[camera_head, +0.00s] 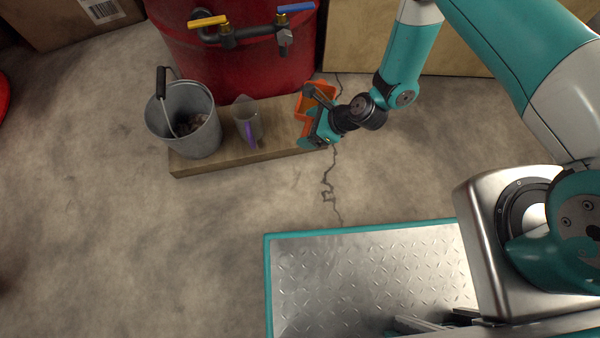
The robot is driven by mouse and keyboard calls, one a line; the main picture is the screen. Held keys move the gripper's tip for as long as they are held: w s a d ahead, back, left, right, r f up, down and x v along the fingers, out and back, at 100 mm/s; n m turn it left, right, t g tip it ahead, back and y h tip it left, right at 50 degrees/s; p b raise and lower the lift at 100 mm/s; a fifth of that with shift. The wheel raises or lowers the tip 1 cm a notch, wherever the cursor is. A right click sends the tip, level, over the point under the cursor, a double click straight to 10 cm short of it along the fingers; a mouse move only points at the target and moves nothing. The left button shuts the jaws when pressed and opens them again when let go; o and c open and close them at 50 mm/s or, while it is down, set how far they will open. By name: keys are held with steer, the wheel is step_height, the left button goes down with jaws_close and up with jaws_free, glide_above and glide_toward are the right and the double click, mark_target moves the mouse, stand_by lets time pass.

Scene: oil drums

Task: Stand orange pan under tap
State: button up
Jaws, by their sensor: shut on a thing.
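The orange pan (326,91) is at the right end of a wooden plank (215,159), in front of the red drum (220,72). My gripper (311,117) is shut on the pan from the front right and hides part of it. I cannot tell whether the pan touches the plank. A tap with a blue handle (295,8) is on the drum, above and left of the pan, with its spout (285,42) pointing down. A second handle, yellow (208,21), is on the same pipework further left.
A grey metal bucket (183,110) with dark contents stands on the plank's left end. A clear jug (246,120) with a purple handle stands between bucket and pan. The concrete floor in front is clear.

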steer(key=s+a+f+n+g+b, duration=0.1)
steer(key=s+a+f+b, duration=0.15)
steer(key=f, duration=0.35)
steer(key=s+a+f+n+b, duration=0.1)
steer(key=s+f, duration=0.3)
steer(key=f, duration=0.1)
steer(key=shift+y, duration=0.3)
steer(key=shift+w+a+f+b, duration=0.15)
steer(key=shift+w+a+b, duration=0.25)
steer(key=shift+w+b, duration=1.2)
steer(key=shift+w+a+f+b, duration=0.1)
steer(key=shift+w+a+b, duration=0.5)
steer(key=shift+w, duration=1.85)
steer(key=shift+w+a+f+b, duration=0.15)
steer(key=shift+w+a+b, duration=0.1)
steer(key=shift+w+b, duration=1.4)
steer(key=shift+w+a+r, duration=0.1)
steer(key=shift+w+a, duration=0.1)
steer(key=shift+w, duration=1.1)
steer(key=shift+f+b, duration=0.5)
steer(key=shift+f, duration=0.05)
steer(key=o, duration=1)
steer(key=shift+r, duration=0.15)
